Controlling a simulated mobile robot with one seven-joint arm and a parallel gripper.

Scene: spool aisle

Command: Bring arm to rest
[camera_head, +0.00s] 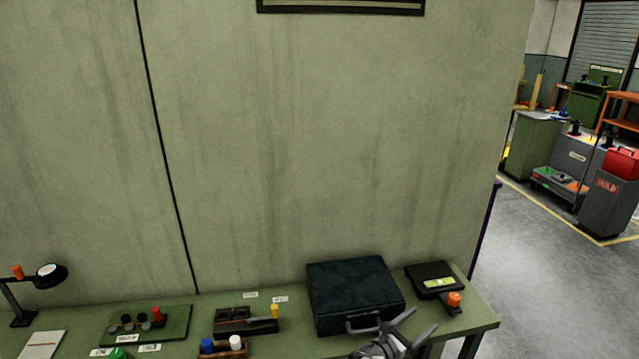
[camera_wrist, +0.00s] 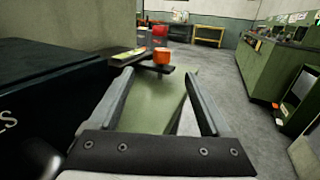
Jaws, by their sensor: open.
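My gripper (camera_head: 404,331) shows at the bottom of the head view, in front of the dark case near the table's right end. In the wrist view its two fingers (camera_wrist: 160,104) are spread apart with nothing between them. Beyond the fingertips lies the green tabletop, with an orange-capped item farther off. The lower part of my arm is cut off by the head view's bottom edge.
A dark case (camera_head: 350,285) stands close to my gripper on the green table (camera_head: 285,326). A black device (camera_head: 431,276) and an orange knob (camera_head: 454,299) sit to its right.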

